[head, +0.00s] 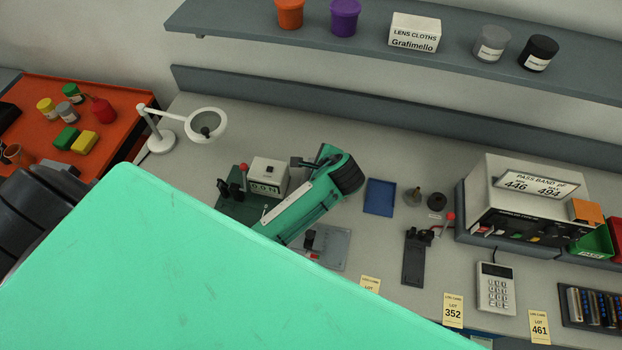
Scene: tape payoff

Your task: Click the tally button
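A small white counter box (268,178) with a digit display on its front stands on a dark green plate (240,207) near the middle of the bench. A small dark spot shows on its top, too small to tell whether it is the tally button. A red-knobbed lever (243,171) stands just left of the box. A turquoise body (305,207) with a black rounded end slants past the box's right side. I cannot make out either gripper's fingers. A large turquoise surface close to the camera hides the lower left of the bench.
Right of the counter are a blue tray (380,197), a dark clamp fixture (415,255), a keypad device (496,287) and a white instrument (525,205). A white ring lamp (205,125) stands left of it. A grey shelf (370,45) runs above the back.

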